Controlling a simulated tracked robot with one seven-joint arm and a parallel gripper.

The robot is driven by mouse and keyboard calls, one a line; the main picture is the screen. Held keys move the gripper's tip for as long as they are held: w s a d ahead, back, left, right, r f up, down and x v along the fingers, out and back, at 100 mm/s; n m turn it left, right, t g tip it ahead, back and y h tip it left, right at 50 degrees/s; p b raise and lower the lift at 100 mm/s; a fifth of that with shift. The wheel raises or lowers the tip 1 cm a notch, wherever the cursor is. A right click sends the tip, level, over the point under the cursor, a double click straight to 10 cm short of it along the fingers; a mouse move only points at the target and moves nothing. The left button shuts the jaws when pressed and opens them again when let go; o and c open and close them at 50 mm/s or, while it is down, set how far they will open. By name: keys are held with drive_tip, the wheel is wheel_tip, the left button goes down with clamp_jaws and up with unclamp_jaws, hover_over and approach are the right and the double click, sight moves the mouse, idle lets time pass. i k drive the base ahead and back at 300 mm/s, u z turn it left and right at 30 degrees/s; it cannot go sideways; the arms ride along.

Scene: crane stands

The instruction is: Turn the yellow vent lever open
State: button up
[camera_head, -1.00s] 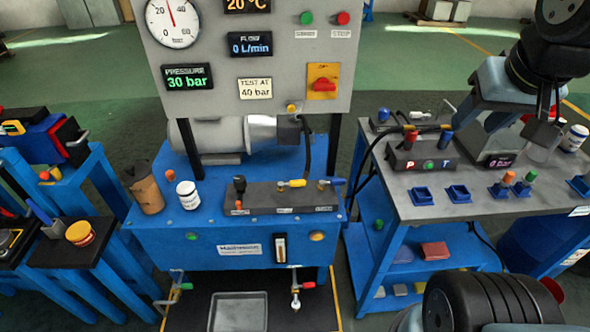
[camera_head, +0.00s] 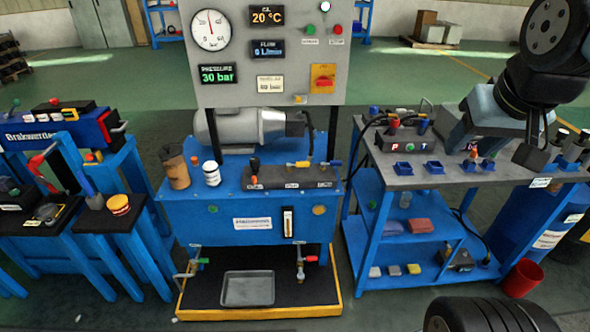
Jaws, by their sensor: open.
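The yellow vent lever (camera_head: 299,164) sits on top of a dark valve block (camera_head: 285,178) on the blue bench (camera_head: 235,214). It looks roughly level, lying sideways along the block. A blue lever (camera_head: 331,163) is just right of it, and a black-knobbed lever (camera_head: 254,165) stands upright at the block's left end. My gripper (camera_head: 492,148) is open, over the grey table at the right. It is well to the right of the yellow lever and apart from it. Its fingers partly hide the table's small items.
A gauge panel (camera_head: 228,88) stands above the bench. A brown container (camera_head: 175,167) and white jar (camera_head: 211,173) are left of the block. The right table (camera_head: 430,177) holds a P/T port block (camera_head: 405,142) and blue holders. A tray (camera_head: 247,288) lies below.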

sight(300, 163)
drive_tip(key=k, duration=0.6)
drive_tip(key=u, duration=0.3)
drive_tip(key=i, duration=1.5)
drive_tip(key=z, duration=0.05)
